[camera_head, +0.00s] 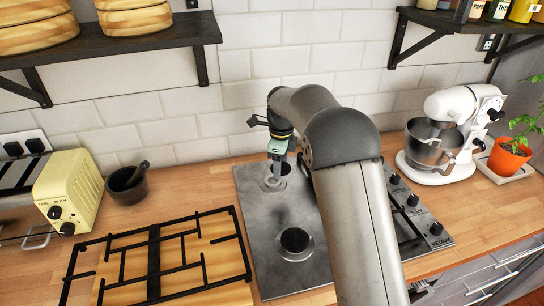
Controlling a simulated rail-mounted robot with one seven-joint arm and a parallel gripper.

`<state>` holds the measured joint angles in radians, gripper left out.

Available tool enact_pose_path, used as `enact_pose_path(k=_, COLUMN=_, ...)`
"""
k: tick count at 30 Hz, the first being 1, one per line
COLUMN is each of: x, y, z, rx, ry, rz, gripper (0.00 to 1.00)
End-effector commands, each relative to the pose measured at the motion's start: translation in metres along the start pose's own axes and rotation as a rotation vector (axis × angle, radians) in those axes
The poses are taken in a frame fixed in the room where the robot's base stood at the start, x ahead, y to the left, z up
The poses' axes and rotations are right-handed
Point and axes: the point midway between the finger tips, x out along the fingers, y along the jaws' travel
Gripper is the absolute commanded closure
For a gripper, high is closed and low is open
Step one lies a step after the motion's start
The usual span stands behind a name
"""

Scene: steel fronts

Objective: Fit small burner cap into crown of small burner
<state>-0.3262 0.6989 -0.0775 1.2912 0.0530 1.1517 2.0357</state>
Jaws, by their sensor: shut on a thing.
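The grey steel hob (258,228) lies in the counter at the middle. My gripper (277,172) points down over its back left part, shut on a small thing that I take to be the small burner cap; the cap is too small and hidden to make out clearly. The pale round crown of the small burner (270,185) shows just below the fingertips. I cannot tell whether the cap touches it. A dark round shape (286,168) shows right beside the fingers; I cannot tell if it is part of a burner.
A front burner with a black cap (295,240) sits nearer on the hob. My arm hides much of the hob's right side. Black pan supports (153,262) lie at the left. A mortar (127,186), yellow toaster (70,190) and white mixer (455,125) stand around; shelves hang above.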

Motion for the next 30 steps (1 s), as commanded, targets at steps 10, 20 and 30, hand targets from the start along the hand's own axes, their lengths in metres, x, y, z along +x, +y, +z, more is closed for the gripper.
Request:
enact_pose_path(k=10, x=0.035, y=-0.038, z=0.035, rx=0.186, ry=0.0, rz=-0.003, gripper=0.67)
enact_pose_path(k=20, x=0.035, y=-0.037, z=0.035, rx=0.187, ry=0.0, rz=-0.003, gripper=0.67)
enact_pose_path(k=30, x=0.057, y=-0.038, z=0.035, rx=0.187, ry=0.001, rz=-0.002, gripper=0.67)
